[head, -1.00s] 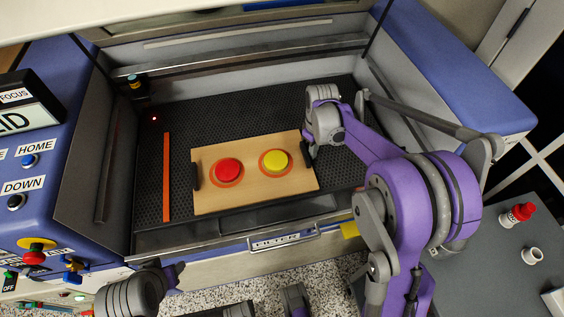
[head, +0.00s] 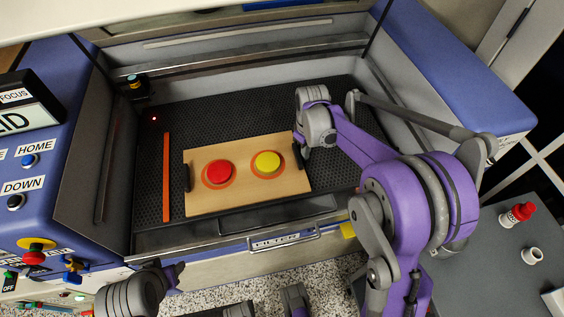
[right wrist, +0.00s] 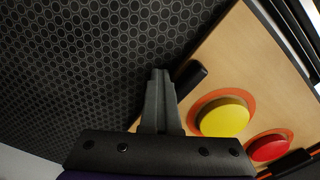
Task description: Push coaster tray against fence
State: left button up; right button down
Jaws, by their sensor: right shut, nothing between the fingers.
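The coaster tray (head: 240,200) is a light wooden board with black end handles. It carries a red disc (head: 219,173) and a yellow disc (head: 267,162), each within an orange ring. The fence (head: 166,180) is the orange strip to its left; a narrow gap of black bed separates them. My right gripper (head: 305,142) is shut and empty at the tray's right end. In the right wrist view its fingers (right wrist: 160,78) are beside the black handle (right wrist: 190,78); I cannot tell if they touch. My left gripper (head: 172,277) shows partly at the lower left, its fingers unclear.
The tray lies on a black perforated bed (head: 230,118) inside a machine with raised walls. A metal front ledge (head: 200,237) runs along the near side. A control panel is at the left. A grey table (head: 490,270) with a red-topped item stands at the right.

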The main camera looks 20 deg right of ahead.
aim_at(294, 159)
jog(key=shift+w+a, duration=0.2)
jog(key=shift+a, duration=1.75)
jog(key=shift+a, duration=0.5)
jog(key=shift+d, duration=0.15)
jog(key=shift+d, duration=0.1)
jog(key=shift+d, duration=0.45)
jog(key=shift+r+p, duration=2.6)
jog(key=shift+r, duration=1.45)
